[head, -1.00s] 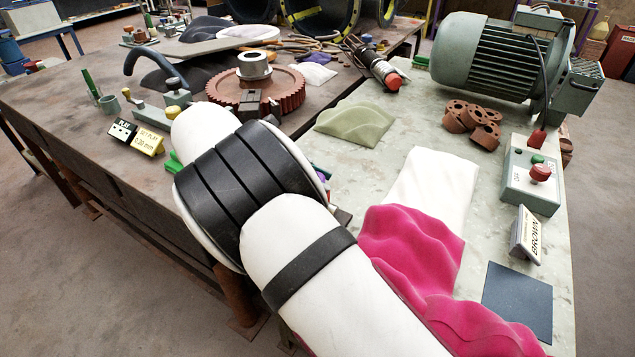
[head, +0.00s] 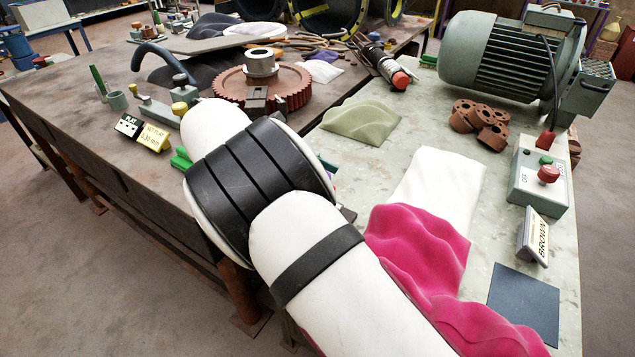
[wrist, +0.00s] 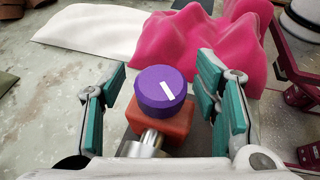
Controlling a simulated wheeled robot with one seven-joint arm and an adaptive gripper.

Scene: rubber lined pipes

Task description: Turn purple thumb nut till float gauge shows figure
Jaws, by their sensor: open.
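The purple thumb nut (wrist: 161,90) shows in the wrist view, with a white mark on its top face. It sits on an orange-red block (wrist: 160,122) with a metal fitting in front. My gripper (wrist: 161,83) is open, with teal-padded fingers standing left and right of the nut, with a gap on both sides.
A pink cloth (head: 420,245) and white cloth (head: 437,188) lie on the pale bench. A red gear (head: 290,90), green motor (head: 505,55), brown blocks (head: 480,122) and switch box (head: 537,178) stand beyond. A maroon bracket (wrist: 290,85) is right of my gripper.

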